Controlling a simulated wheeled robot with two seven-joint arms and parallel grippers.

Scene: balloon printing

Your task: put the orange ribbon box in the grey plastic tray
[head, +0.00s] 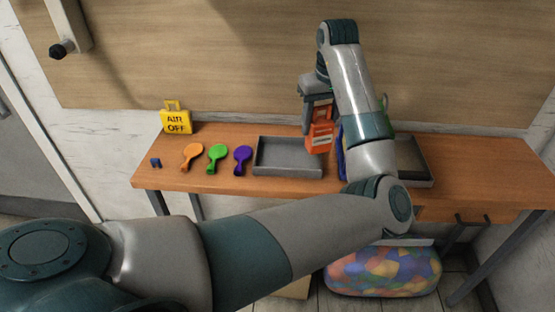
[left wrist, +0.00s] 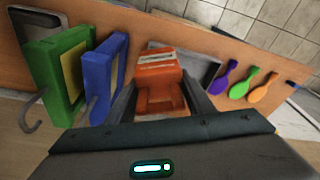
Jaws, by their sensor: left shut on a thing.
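The orange ribbon box (head: 320,138) is between the fingers of my left gripper (head: 318,112), which is shut on it. It also shows between the fingers in the left wrist view (left wrist: 158,72). In the head view the box is at the right end of a grey tray (head: 289,172), overlapping its rim in the picture; I cannot tell its exact height. The tray looks empty and partly shows behind the box in the left wrist view (left wrist: 208,68). My right gripper is not in view.
A blue box (left wrist: 103,75) and a green box (left wrist: 60,75) stand beside the orange one, mostly hidden by my arm in the head view. Another grey tray (head: 428,165) is at right. Orange, green and purple paddles (head: 217,155) and a yellow "AIR OFF" tag (head: 176,122) are at left.

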